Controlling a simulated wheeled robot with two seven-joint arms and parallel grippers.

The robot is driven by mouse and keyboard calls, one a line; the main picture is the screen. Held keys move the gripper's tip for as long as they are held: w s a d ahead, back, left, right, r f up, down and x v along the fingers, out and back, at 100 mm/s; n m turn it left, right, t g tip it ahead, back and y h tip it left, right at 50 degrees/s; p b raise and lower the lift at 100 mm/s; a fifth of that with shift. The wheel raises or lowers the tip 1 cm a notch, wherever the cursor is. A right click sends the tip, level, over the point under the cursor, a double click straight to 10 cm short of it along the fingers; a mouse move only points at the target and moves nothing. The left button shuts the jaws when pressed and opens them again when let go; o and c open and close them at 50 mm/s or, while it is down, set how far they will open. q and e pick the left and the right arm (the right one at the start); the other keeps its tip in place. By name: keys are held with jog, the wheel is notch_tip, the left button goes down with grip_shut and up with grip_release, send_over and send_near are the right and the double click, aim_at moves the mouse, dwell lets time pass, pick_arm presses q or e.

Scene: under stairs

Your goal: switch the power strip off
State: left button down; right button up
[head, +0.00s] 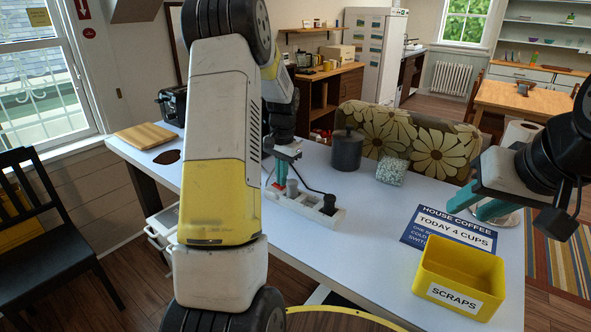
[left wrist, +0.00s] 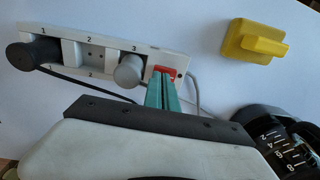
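The white power strip (head: 312,212) lies on the table, and it also shows in the left wrist view (left wrist: 190,62). A dark plug (left wrist: 38,52) sits in socket 1 and a grey plug (left wrist: 128,70) in socket 3; socket 2 is empty. The red switch (left wrist: 165,71) is at the strip's end beyond socket 3. My left gripper (head: 279,180) has its teal fingers together, with the tips (left wrist: 162,80) at the switch, partly covering it. I cannot tell whether they touch it or which way it is set. My right gripper (head: 478,208) is open and empty over the table's right side.
A yellow SCRAPS bin (head: 460,278) and a blue coffee sign (head: 448,238) are on the right. A dark pot (head: 346,150) and a patterned box (head: 391,170) stand behind the strip. In the left wrist view, a yellow object (left wrist: 254,41) and a black numbered container (left wrist: 280,140) lie near the switch end.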

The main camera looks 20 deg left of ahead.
pick_arm(q)
jog(key=shift+s+f, duration=0.2)
jog(key=shift+f, duration=0.3)
jog(key=shift+w+a, duration=0.2)
jog(key=shift+a, duration=0.7)
jog(key=r, duration=0.8)
jog(key=shift+w+d, duration=0.2)
jog(key=shift+d, duration=0.2)
jog(key=shift+r, duration=0.4)
jog(key=shift+d, duration=0.1)
